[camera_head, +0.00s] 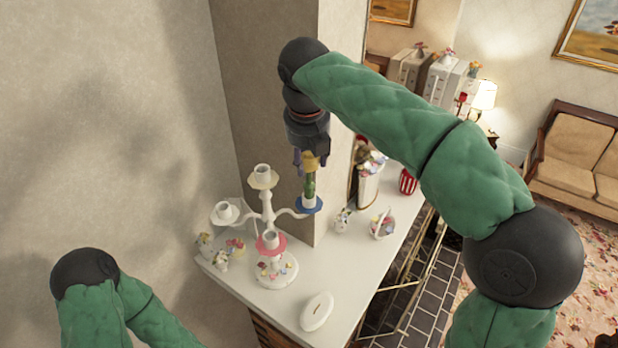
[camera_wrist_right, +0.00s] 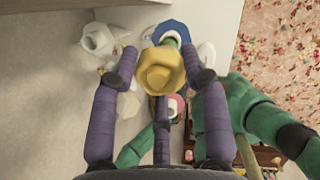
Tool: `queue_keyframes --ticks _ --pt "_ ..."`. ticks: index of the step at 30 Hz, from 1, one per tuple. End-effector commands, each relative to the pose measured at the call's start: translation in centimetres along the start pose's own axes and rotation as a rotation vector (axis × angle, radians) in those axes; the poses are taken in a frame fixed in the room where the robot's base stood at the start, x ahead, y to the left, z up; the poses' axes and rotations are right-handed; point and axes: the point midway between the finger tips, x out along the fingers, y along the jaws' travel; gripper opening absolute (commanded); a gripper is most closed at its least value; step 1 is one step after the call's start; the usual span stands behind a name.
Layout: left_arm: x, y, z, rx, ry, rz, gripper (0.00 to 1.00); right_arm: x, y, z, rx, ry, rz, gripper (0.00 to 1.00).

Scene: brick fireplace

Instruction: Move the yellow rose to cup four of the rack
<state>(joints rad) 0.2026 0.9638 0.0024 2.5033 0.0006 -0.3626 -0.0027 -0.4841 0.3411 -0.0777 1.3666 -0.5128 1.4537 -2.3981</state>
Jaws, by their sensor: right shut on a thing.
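The yellow rose (camera_head: 310,164) hangs upright below my right gripper (camera_head: 308,154), which is shut on it. Its green stem (camera_head: 309,185) lines up with the blue-collared cup (camera_head: 309,206) of the white rack (camera_head: 266,206); I cannot tell how deep the stem sits. In the right wrist view the yellow bloom (camera_wrist_right: 160,70) lies between the purple fingers, with the blue collar (camera_wrist_right: 172,31) just beyond. Other rack cups have a cream collar (camera_head: 263,180), a white one (camera_head: 225,214) and a pink one (camera_head: 270,243). No cup numbers show. My left gripper is out of view.
The rack stands on a white mantel shelf (camera_head: 345,265) beside a wall corner. Small figurines (camera_head: 205,243), a white oval dish (camera_head: 317,311), a flower basket (camera_head: 382,226) and a red striped cup (camera_head: 408,182) stand around it. The shelf's front edge drops to the hearth.

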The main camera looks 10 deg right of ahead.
Motion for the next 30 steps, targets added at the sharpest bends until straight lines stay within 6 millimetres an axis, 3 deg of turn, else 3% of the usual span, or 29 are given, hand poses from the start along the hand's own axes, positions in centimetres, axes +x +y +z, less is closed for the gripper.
queue_keyframes --ticks 30 --pt "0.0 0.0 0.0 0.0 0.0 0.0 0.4 -1.7 0.0 0.6 0.001 -0.002 0.002 0.22"
